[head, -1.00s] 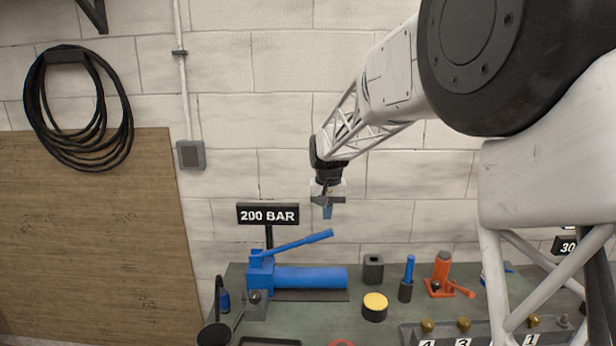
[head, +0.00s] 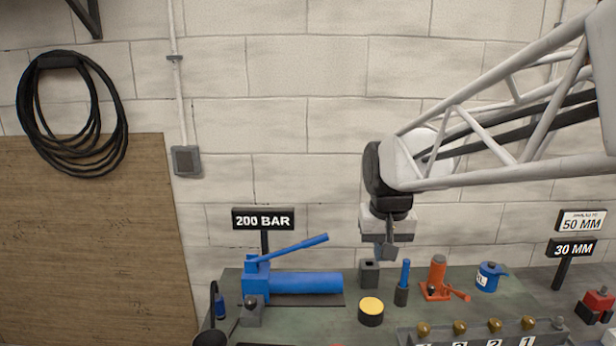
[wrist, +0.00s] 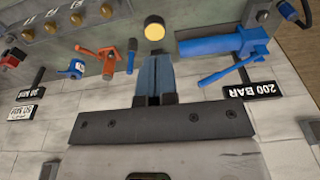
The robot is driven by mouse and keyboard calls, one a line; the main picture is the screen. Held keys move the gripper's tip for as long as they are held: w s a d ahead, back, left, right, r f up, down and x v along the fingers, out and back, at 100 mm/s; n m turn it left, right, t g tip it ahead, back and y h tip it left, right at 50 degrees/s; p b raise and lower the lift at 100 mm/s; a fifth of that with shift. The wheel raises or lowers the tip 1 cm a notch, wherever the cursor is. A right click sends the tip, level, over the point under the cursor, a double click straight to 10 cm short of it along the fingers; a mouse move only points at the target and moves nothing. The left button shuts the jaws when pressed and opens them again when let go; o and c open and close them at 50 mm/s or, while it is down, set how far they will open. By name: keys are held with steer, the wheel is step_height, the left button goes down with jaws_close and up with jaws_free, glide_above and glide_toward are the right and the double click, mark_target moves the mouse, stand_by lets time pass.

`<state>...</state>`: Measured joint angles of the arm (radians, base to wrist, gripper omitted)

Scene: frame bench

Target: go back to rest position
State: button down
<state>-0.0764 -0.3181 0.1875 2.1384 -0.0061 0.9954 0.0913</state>
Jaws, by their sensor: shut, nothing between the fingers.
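My gripper (head: 386,250) hangs pointing down in the head view, above the back of the bench and in front of the block wall. Its fingers are together and hold nothing.
The green bench (head: 330,325) carries a blue hand pump (head: 305,283), a yellow-topped puck (head: 371,312), a blue-handled tool (head: 403,283), an orange jack (head: 437,277), a blue cylinder (head: 489,277) and a valve manifold (head: 480,334). Signs stand behind: 200 BAR (head: 263,219) and 30 MM (head: 573,249).

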steer(key=s+d+f, duration=0.2)
steer(key=s, duration=0.8)
steer(key=s+d+f+t, duration=0.1)
steer(key=s+d+f, duration=0.1)
steer(key=s, duration=0.9)
steer(key=shift+s+f, duration=0.15)
steer(key=shift+f, duration=0.45)
steer(key=shift+d, duration=0.1)
stand_by(0.4)
